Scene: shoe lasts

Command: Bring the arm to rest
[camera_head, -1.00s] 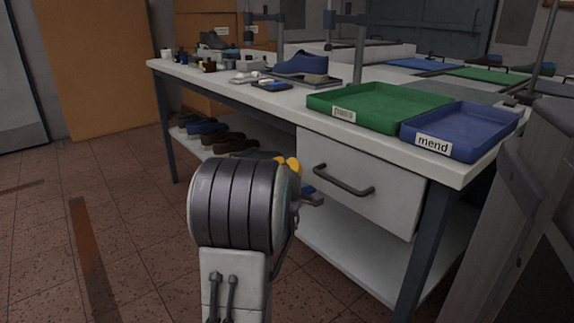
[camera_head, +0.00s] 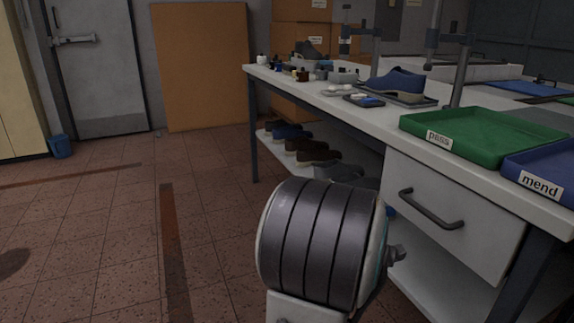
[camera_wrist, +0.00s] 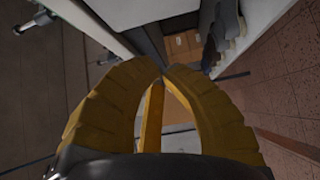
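My gripper (camera_wrist: 163,70) fills the middle of the wrist view. Its two ribbed yellow fingers arch inward and their tips meet, with nothing seen held between them. In the camera_head view my arm's dark ribbed joint stands at the bottom, in front of the workbench (camera_head: 345,118). The gripper itself is hidden there behind the arm.
On the bench are a green "pass" tray (camera_head: 425,140), a blue "mend" tray (camera_head: 515,177) and a blue shoe (camera_head: 398,82). A drawer handle (camera_head: 430,208) juts from its front. Several shoes (camera_head: 318,153) line the lower shelf. Floor at left (camera_head: 90,230) is clear.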

